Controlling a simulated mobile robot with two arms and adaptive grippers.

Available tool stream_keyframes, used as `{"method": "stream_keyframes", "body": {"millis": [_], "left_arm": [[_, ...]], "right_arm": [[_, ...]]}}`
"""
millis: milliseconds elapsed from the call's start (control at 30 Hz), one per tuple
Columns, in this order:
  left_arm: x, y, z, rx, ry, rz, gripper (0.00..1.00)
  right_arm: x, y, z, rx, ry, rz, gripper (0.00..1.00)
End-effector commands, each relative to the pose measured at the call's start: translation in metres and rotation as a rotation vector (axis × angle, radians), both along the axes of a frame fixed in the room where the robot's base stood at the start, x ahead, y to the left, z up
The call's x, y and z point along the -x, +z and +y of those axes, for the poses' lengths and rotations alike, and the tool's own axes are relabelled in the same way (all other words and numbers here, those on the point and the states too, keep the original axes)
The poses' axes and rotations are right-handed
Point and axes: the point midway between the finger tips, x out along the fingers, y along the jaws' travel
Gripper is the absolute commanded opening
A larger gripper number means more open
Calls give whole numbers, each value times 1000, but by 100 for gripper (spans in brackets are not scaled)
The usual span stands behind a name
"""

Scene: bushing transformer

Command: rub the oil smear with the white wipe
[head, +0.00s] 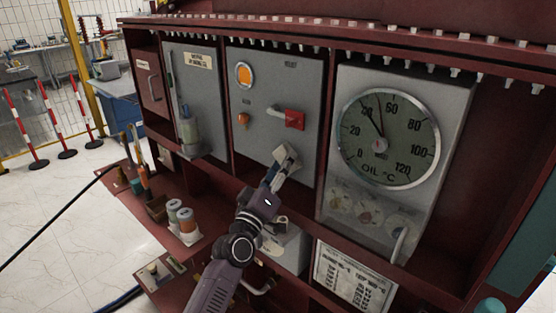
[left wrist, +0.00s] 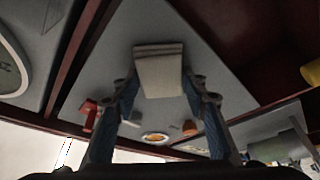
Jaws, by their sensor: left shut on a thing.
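My left gripper (head: 277,174) is shut on the white wipe (head: 285,155), a folded pale pad. It holds the wipe at the lower right part of the grey middle panel (head: 255,152). In the left wrist view the wipe (left wrist: 160,74) sits between the two blue-padded fingers, with the panel behind it. I cannot tell whether the wipe touches the panel. I see no clear oil smear; it may be hidden behind the wipe or gripper. My right gripper is not in view.
A red handle (head: 293,119), an orange lamp (head: 244,74) and an orange knob (head: 243,119) stick out of the panel above. The oil gauge (head: 388,138) is at the right. Cans (head: 186,220) and tools (head: 138,160) stand on the lower left shelf.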

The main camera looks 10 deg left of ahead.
Motion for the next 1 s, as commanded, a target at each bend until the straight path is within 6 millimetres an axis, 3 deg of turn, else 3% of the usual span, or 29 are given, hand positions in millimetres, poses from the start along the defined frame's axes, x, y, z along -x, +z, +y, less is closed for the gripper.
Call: {"method": "stream_keyframes", "body": {"millis": [300, 500, 1000], "left_arm": [[17, 2, -23, 2, -3, 1, 21], [17, 0, -28, 1, -1, 0, 21], [0, -2, 1, -1, 1, -1, 21]], "right_arm": [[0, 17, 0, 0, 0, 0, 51], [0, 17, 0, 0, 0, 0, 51], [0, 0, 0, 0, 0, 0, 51]]}}
